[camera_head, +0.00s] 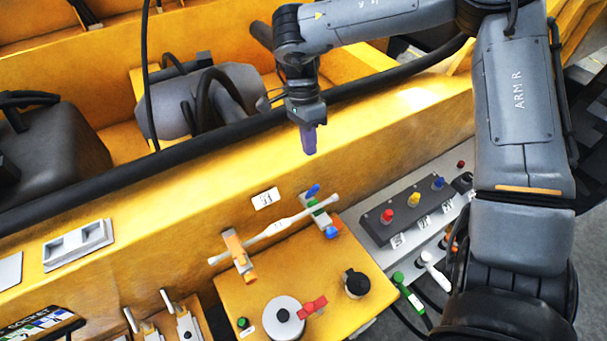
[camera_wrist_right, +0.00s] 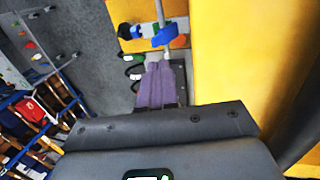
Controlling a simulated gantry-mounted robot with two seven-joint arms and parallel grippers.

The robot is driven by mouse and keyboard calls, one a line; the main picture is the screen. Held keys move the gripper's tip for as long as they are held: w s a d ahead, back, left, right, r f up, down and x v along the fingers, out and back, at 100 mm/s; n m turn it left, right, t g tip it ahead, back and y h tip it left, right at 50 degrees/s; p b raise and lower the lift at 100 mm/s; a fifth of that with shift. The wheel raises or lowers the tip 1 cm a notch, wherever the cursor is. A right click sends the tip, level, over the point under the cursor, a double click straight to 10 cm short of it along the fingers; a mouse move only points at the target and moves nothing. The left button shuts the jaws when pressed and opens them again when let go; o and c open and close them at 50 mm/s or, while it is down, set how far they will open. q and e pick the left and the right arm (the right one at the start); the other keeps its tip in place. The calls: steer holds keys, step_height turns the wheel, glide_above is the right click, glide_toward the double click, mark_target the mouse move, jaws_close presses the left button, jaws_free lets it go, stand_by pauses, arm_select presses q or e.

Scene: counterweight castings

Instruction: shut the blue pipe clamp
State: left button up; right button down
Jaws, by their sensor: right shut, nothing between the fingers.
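The blue pipe clamp (camera_head: 331,232) sits at the right end of a pale pipe (camera_head: 285,226) on the yellow machine. It has a blue part on each side of the pipe and green and pale pieces between. I cannot tell how far it is open. In the right wrist view its blue part (camera_wrist_right: 168,36) shows ahead of the fingertips, beside the pipe. My right gripper (camera_head: 309,146) is shut and empty, pointing down, above and apart from the clamp. Its purple fingers also show in the wrist view (camera_wrist_right: 158,84). My left gripper is not in view.
An orange clamp (camera_head: 238,257) holds the pipe's left end. A grey box with coloured buttons (camera_head: 414,207) stands right of the blue clamp. A black knob (camera_head: 356,283) and a round dial with a red handle (camera_head: 284,316) are in front. A black hose (camera_head: 190,138) runs behind.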

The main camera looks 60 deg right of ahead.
steer(key=p, duration=0.1)
glide_toward(313, 192)
steer(key=shift+h, duration=0.4)
steer(key=x, duration=0.4)
steer(key=shift+w+d+f, duration=0.15)
steer(key=shift+f, duration=0.25)
